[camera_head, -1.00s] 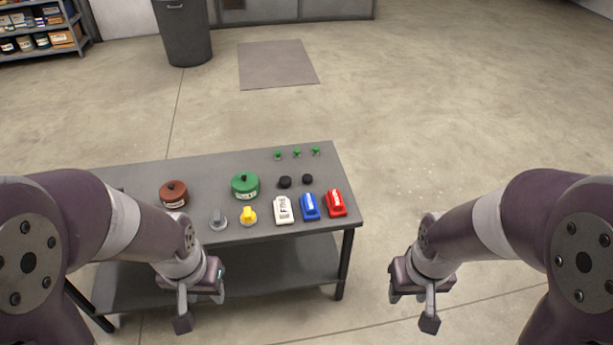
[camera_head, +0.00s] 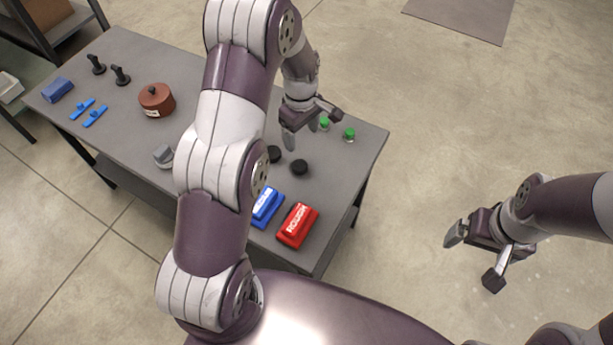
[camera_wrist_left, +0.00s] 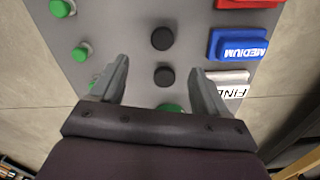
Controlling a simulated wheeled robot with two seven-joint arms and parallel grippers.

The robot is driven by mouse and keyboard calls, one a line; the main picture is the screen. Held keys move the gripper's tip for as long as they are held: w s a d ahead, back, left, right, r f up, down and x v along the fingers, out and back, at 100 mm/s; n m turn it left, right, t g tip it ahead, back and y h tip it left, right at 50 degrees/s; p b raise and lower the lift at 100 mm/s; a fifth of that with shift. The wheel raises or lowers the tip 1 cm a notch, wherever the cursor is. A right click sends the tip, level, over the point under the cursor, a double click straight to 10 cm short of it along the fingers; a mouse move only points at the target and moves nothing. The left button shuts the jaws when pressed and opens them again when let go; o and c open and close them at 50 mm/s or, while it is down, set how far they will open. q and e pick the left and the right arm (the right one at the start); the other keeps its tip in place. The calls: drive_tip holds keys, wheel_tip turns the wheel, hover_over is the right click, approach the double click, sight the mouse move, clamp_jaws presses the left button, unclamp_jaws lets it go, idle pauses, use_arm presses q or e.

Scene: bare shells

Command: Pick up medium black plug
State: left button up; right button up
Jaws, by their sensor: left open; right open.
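Two round black plugs stand side by side on the grey table (camera_head: 355,150): one (camera_head: 299,167) nearer the red block, the other (camera_head: 274,153) partly hidden by my left arm. I see no label telling which is medium. In the left wrist view, the farther plug (camera_wrist_left: 162,38) looks slightly larger, and the nearer plug (camera_wrist_left: 165,77) appears between the fingertips. My left gripper (camera_head: 312,125) is open and empty above the table, by the plugs and green knobs. My right gripper (camera_head: 473,258) is open and empty over the floor, right of the table.
Green knobs (camera_head: 349,134) stand near the plugs. A red ROUGH block (camera_head: 297,225) and blue MEDIUM block (camera_head: 266,207) lie at the front; a white FINE block (camera_wrist_left: 229,84) shows beside them. A brown pot (camera_head: 156,100) and two black-handled pieces (camera_head: 119,75) stand left.

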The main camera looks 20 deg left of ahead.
sight(300, 165)
use_arm(q)
drive_tip(key=shift+n, duration=0.3)
drive_tip(key=f, duration=0.8)
drive_tip(key=f+p, duration=0.1)
drive_tip(key=f, duration=0.3)
drive_tip(key=shift+s+a+f, duration=0.2)
drive_tip(key=shift+s+f, duration=0.05)
drive_tip(key=shift+f, duration=0.15)
drive_tip(key=c, duration=1.1)
